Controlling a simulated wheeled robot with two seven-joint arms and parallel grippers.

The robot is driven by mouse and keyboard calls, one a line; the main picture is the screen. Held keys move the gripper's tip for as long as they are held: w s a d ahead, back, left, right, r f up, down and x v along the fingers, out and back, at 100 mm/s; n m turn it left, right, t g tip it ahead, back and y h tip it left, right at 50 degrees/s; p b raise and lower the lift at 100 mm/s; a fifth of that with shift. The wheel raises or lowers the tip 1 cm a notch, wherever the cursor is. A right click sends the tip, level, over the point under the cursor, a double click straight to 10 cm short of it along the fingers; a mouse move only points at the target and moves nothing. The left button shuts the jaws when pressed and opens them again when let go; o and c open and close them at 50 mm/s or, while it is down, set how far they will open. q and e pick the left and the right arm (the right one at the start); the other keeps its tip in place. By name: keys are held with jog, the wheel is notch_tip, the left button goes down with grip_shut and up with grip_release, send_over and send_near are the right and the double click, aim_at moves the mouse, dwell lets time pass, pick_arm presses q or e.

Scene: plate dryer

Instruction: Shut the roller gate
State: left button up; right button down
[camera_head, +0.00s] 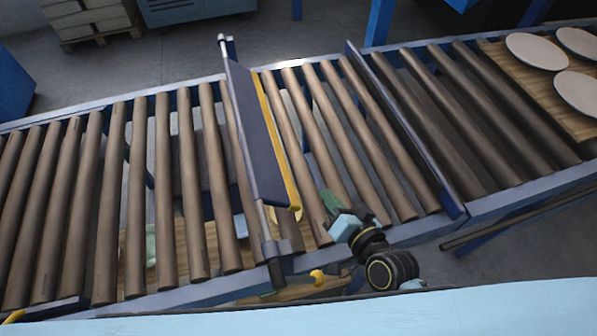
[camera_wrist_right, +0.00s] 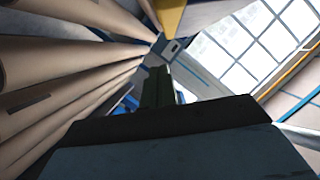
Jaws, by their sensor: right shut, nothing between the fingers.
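The roller gate (camera_head: 255,135) is a dark blue panel with a yellow strip along its right side. It stands across the roller conveyor in the head view, between posts at the far and near rails. My right gripper (camera_head: 328,203) is shut and empty, low over the rollers to the right of the gate's near end, with a visible gap to the yellow strip. In the right wrist view its dark fingers (camera_wrist_right: 158,88) point up the picture, and a yellow piece (camera_wrist_right: 173,16) shows beyond them at the top. My left gripper is not in view.
The brown rollers (camera_head: 162,190) run on both sides of the gate. A blue crossbar (camera_head: 405,130) spans the conveyor farther right. White plates (camera_head: 535,50) lie on a wooden board (camera_head: 497,57) at the upper right. The near blue rail (camera_head: 415,232) passes under my right arm.

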jog(key=shift+m+t, duration=0.6)
jog(key=x, duration=0.7)
jog(key=r+b+x, duration=0.1)
jog(key=x, duration=0.2)
jog(key=shift+w+d+f, duration=0.1)
jog(key=shift+w+d, duration=0.1)
jog(key=shift+w, duration=0.3)
jog(key=shift+s+a+f, duration=0.15)
jog(key=shift+a+f, duration=0.4)
jog(key=shift+f, duration=0.05)
jog(key=shift+s+a+f, duration=0.15)
jog(key=shift+a+f, duration=0.4)
jog(key=shift+f, duration=0.05)
jog(key=shift+a+f+b, duration=0.25)
jog(key=shift+b, duration=0.05)
